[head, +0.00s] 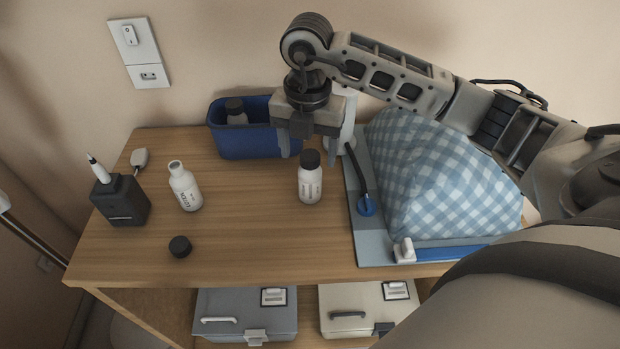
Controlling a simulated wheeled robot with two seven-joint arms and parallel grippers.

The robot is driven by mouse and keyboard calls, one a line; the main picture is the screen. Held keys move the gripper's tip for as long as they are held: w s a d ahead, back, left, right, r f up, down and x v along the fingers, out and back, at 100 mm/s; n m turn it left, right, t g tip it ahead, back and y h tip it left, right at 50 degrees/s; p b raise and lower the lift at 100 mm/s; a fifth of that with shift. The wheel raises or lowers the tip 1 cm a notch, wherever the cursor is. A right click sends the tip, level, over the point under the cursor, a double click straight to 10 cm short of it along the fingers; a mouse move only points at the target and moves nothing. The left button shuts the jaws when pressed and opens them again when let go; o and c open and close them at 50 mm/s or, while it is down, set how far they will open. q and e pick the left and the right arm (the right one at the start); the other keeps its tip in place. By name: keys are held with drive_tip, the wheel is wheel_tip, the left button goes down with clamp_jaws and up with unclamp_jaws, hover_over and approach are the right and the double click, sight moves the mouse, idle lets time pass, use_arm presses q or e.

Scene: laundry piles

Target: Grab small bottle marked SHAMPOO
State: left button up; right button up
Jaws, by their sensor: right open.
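A small white bottle with a black cap (310,184) stands upright on the wooden table, its printed label too small to read surely. My right gripper (309,150) is open and points down, just above and behind this bottle in the picture, with fingers apart and nothing between them that I can make out. A second small white bottle (186,190) stands uncapped to the left, with dark print I cannot read surely. A third dark-capped bottle (236,112) sits in the blue bin (240,143). My left gripper is not in view.
A loose black cap (180,246) lies near the front edge. A black holder with a white-tipped tool (121,201) stands at left. A blue checkered cloth pile (440,180) on a board fills the right. A white object (348,121) is partly hidden behind my gripper.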

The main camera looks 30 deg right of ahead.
sight(310, 169)
wheel_tip(310, 169, down, 5)
drive_tip(key=shift+s+d+f+p, duration=0.1)
drive_tip(key=shift+s+f+p, duration=0.05)
drive_tip(key=shift+p, duration=0.3)
drive_tip(key=c, duration=1.2)
